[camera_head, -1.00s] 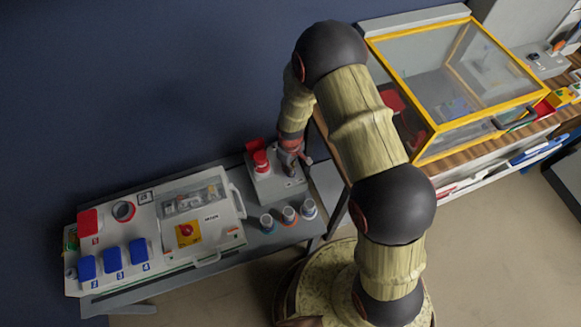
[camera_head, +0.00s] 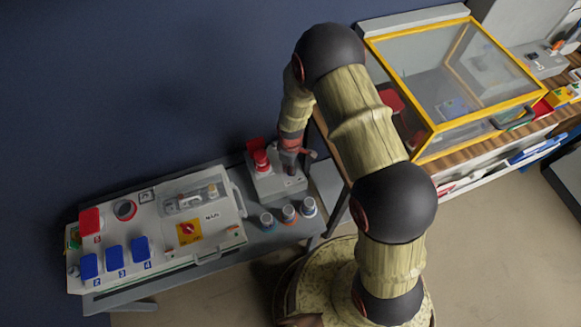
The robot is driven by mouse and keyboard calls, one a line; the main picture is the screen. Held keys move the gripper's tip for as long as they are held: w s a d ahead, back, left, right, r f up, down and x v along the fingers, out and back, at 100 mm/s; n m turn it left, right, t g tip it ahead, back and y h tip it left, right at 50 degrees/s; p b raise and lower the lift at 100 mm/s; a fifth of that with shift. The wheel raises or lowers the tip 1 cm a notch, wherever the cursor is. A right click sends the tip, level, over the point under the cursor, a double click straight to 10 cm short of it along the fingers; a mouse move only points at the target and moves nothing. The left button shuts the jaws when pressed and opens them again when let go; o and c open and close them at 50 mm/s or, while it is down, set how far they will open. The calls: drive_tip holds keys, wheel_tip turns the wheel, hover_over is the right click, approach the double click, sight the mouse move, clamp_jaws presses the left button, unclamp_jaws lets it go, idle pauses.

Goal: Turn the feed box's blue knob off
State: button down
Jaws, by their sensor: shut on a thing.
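The small grey box (camera_head: 270,186), which I take to be the feed box, stands at the right end of the grey bench. A red button (camera_head: 261,160) stands up on its left part, with a red flap behind it. My gripper (camera_head: 290,168) points down onto the right part of this box. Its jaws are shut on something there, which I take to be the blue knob. The knob is hidden by the fingers, so its colour and turn position cannot be seen.
A large light box (camera_head: 160,252) with blue covers, a red cover and a red-on-yellow switch (camera_head: 189,231) fills the bench's left. Several small capped pots (camera_head: 288,214) stand in front of the grey box. A yellow-framed clear case (camera_head: 433,140) stands right of my arm.

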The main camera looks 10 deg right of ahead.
drive_tip(key=c, duration=2)
unclamp_jaws()
drive_tip(key=shift+o, duration=0.4)
wheel_tip(320, 180, up, 12)
